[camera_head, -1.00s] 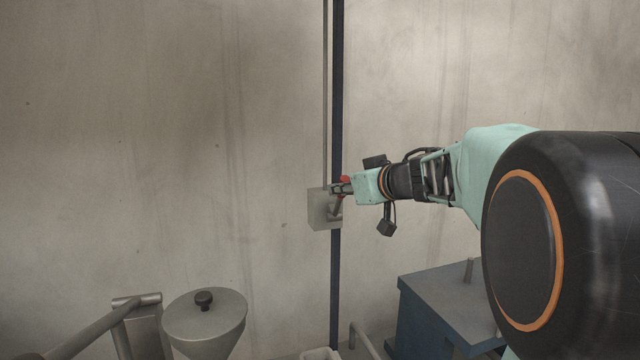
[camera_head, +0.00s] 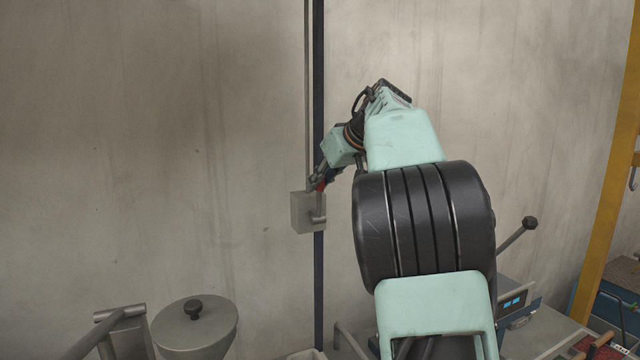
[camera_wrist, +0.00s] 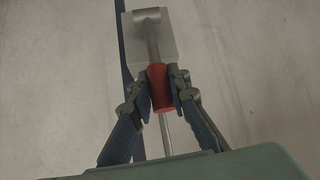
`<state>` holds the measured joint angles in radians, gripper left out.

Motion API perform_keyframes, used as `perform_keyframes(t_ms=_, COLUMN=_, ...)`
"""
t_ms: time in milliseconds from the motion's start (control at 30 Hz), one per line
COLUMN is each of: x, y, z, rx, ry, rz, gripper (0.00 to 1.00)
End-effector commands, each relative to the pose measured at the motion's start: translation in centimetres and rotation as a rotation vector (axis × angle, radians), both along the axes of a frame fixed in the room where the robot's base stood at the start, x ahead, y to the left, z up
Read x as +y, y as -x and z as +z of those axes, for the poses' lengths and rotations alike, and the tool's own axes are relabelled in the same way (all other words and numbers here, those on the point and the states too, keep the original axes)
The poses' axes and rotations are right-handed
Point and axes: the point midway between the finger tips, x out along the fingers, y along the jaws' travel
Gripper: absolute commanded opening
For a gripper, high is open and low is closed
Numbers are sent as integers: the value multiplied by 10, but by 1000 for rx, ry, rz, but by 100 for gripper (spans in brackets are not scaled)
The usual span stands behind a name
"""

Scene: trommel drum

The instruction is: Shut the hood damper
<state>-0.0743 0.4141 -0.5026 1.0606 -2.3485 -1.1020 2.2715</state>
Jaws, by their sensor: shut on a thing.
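The damper control is a small grey box (camera_head: 303,213) on the dark upright post, seen left of centre in the head view. Its metal lever rises from the box's right side to a red grip (camera_head: 321,186). In the wrist view the box (camera_wrist: 172,42) is at the top, with the lever (camera_wrist: 151,38) running down to the red grip (camera_wrist: 159,86). My gripper (camera_head: 319,181) reaches it from the upper right. Its two fingers are shut on the red grip, one on each side, as the wrist view shows. The hood damper itself is not identifiable.
A dark post (camera_head: 318,100) and a thin rod (camera_head: 307,90) run up the wall above the box. A lidded hopper (camera_head: 194,327) stands lower left beside metal rails. A blue-edged machine with a small display (camera_head: 514,302) and a yellow post (camera_head: 607,170) are at right.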

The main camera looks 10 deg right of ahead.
Motion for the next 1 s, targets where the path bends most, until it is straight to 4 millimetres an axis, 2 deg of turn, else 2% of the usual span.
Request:
perform_keyframes(t_ms=433, x=1, y=-10, z=1, rx=88, ry=18, rz=-1, gripper=0)
perform_keyframes(t_ms=1000, x=3, y=-12, z=2, rx=103, ry=19, rz=0, gripper=0)
